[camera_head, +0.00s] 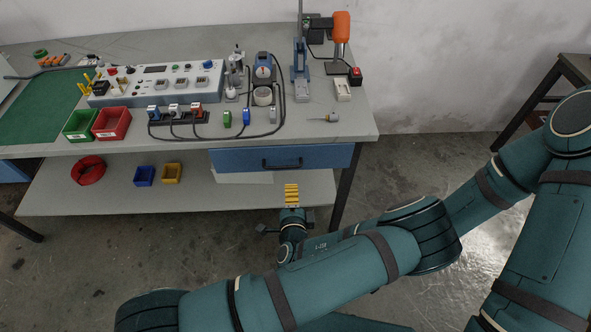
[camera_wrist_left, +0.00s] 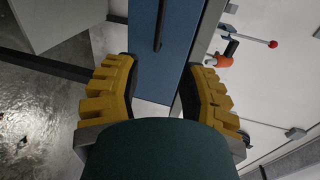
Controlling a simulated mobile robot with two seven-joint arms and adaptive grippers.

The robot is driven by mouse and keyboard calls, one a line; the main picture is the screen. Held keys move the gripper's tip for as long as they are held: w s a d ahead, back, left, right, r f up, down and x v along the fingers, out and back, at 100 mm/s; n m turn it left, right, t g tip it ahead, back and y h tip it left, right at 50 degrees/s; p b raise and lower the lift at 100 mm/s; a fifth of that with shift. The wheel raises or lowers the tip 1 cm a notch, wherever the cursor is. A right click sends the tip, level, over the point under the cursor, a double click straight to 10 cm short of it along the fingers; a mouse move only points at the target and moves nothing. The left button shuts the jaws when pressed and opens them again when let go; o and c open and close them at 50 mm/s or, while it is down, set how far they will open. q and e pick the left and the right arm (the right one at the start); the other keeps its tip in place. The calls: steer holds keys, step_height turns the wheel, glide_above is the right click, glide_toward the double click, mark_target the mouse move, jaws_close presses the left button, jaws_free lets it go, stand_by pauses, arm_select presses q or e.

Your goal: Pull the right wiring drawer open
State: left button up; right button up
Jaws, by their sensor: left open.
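The right wiring drawer (camera_head: 325,156) has a blue front with a dark bar handle (camera_head: 282,166), under the right part of the workbench. Its front looks flush under the tabletop. My left gripper (camera_head: 291,187) is just in front of and below the drawer in the head view, with yellow fingers and nothing between them. In the left wrist view the open fingers (camera_wrist_left: 160,75) stand apart, with the blue drawer front (camera_wrist_left: 178,55) beyond them. The handle (camera_wrist_left: 160,25) shows near the top, apart from the fingers. My right gripper is out of view.
The workbench (camera_head: 330,125) carries a control panel (camera_head: 160,83), red and green bins, cables and an orange-handled tool (camera_head: 341,27). A lower shelf (camera_head: 95,200) holds a red coil and small bins. A table leg (camera_head: 343,190) stands right of the drawer. Floor in front is clear.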

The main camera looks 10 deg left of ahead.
mark_target(289, 167)
arm_select(q)
steer(key=b+x, duration=0.1)
steer(key=x, duration=1.2)
steer(key=shift+a+b, duration=0.15)
steer(key=shift+b, duration=0.15)
jaws_close()
